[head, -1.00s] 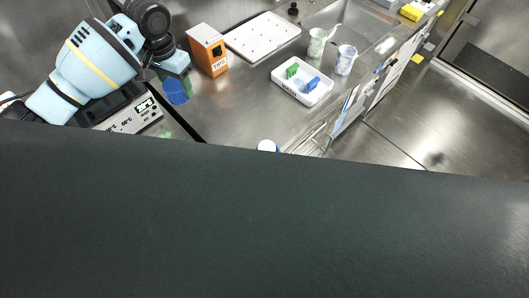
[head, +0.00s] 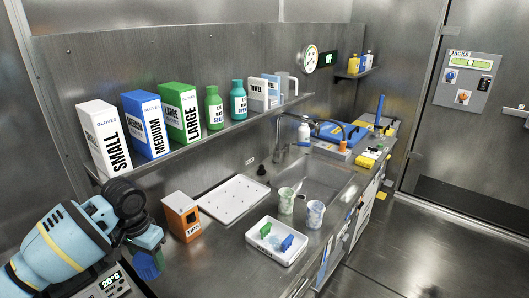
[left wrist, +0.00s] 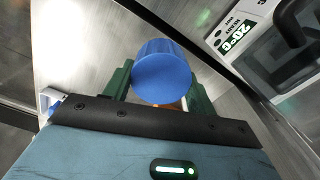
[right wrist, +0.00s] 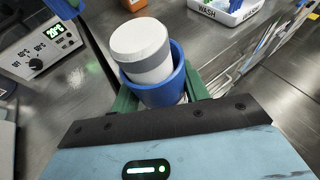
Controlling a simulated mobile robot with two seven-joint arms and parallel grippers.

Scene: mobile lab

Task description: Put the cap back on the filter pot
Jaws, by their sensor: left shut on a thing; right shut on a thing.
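A blue cap (head: 148,264) is in my left gripper (head: 146,252), low at the left of the head view. The left wrist view shows the cap (left wrist: 162,72) between the green fingers, which are shut on it. My right gripper (right wrist: 165,95) is shut on the filter pot, a blue cup (right wrist: 152,92) with a grey-white cylinder (right wrist: 140,45) standing up out of it. The pot looks slightly tilted in the right wrist view. The cap (right wrist: 65,7) also shows there, apart from the pot at the upper left. My right gripper and the pot are outside the head view.
A hotplate display (head: 110,281) is below my left arm. An orange tips box (head: 182,216), a white perforated board (head: 233,198), a wash tray (head: 276,242) with clips and two cups (head: 315,214) stand on the bench by the sink. A shelf (head: 215,133) holds glove boxes and bottles.

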